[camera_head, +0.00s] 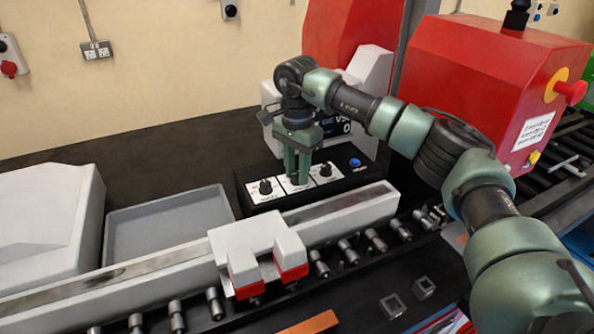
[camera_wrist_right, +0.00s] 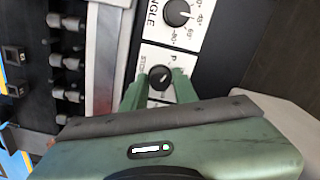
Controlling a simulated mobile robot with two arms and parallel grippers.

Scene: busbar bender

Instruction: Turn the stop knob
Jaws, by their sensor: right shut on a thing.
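The black control box (camera_head: 340,183) carries three black knobs on white plates in a row. The stop knob (camera_wrist_right: 160,77) is the middle one, small and black, on a plate with partly hidden lettering. My right gripper (camera_head: 298,180) points down at the middle plate with its green fingers. In the wrist view, the right gripper's fingers (camera_wrist_right: 158,90) lie on either side of the stop knob, shut on it. In the head view the fingers mostly hide this knob. My left gripper is not in view.
The angle knob (camera_wrist_right: 178,13) is beside the stop knob; it is the left knob (camera_head: 265,187) in the head view. The other knob (camera_head: 325,170) and a blue button (camera_head: 355,162) are to the right. A pale rail (camera_head: 345,212) with rollers runs in front. A grey tray (camera_head: 165,222) lies left.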

